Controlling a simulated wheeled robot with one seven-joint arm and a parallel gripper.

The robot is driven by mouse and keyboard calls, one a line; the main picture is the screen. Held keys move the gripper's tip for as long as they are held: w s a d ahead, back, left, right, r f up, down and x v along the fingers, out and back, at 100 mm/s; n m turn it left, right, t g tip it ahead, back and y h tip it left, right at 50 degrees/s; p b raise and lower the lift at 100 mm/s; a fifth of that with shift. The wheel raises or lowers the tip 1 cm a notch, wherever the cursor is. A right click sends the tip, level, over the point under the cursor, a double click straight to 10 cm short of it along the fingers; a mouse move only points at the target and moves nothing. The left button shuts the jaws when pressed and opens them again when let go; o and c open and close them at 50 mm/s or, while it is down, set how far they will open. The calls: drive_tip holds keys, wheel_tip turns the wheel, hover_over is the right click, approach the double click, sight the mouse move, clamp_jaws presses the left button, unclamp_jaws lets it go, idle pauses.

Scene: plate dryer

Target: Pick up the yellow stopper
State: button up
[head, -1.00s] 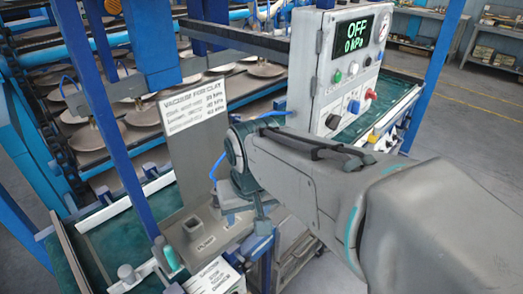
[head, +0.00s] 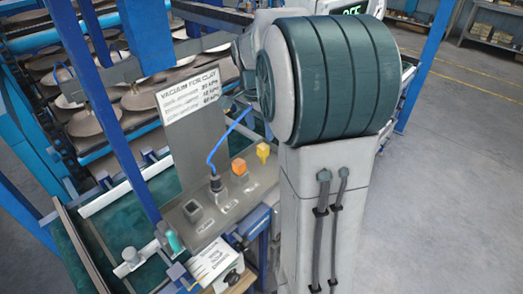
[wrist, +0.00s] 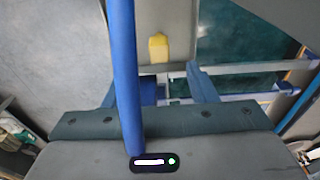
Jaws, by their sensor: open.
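The yellow stopper (head: 263,150) stands upright on the grey bench plate, at the right end of a row of fittings, close to my arm. In the wrist view the yellow stopper (wrist: 158,47) shows above and between the fingers of my gripper (wrist: 156,88). The fingers are apart with nothing held, and the stopper looks beyond their tips.
An orange stopper (head: 239,168) and a black fitting (head: 217,190) with a blue hose (head: 222,142) stand left of the yellow stopper. A sign plate (head: 190,110) rises behind. A thick blue bar (wrist: 124,70) crosses close before the wrist camera.

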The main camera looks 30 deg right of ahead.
sight(263, 146)
drive_tip(key=f, duration=0.2)
drive_tip(key=f+p, duration=0.1)
drive_tip(key=f, duration=0.2)
drive_tip(key=d+f, duration=0.1)
drive_tip(key=f, duration=0.2)
drive_tip(key=shift+w+f+p, duration=0.1)
drive_tip(key=shift+f+p, duration=0.1)
drive_tip(key=shift+p, duration=0.2)
drive_tip(key=c, duration=1.1)
